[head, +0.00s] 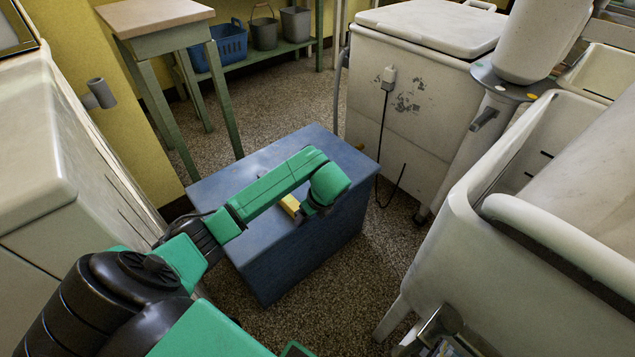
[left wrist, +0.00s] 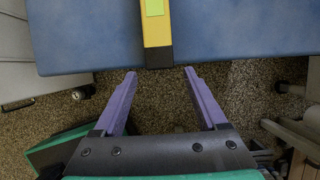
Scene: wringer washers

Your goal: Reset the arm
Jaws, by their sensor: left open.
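My left arm (head: 280,188) reaches from the lower left over a blue box (head: 350,215), bent at its green joints. In the left wrist view my left gripper (left wrist: 160,74) is open, with two purple fingers apart and nothing between them. Its fingertips lie just short of the blue box (left wrist: 240,40) edge in that picture. A yellow device (left wrist: 157,30) with a bright green patch and a dark end lies on the box, ahead of the gap between the fingers. In the head view the yellow device (head: 290,205) is partly hidden by the arm. My right gripper is not seen.
White washers stand at right (head: 560,230), at the back (head: 420,100) and at left (head: 45,160). A dark cord (head: 381,140) hangs from the back washer. A green-legged table (head: 155,18) stands behind. Bare speckled floor (head: 265,105) shows between them.

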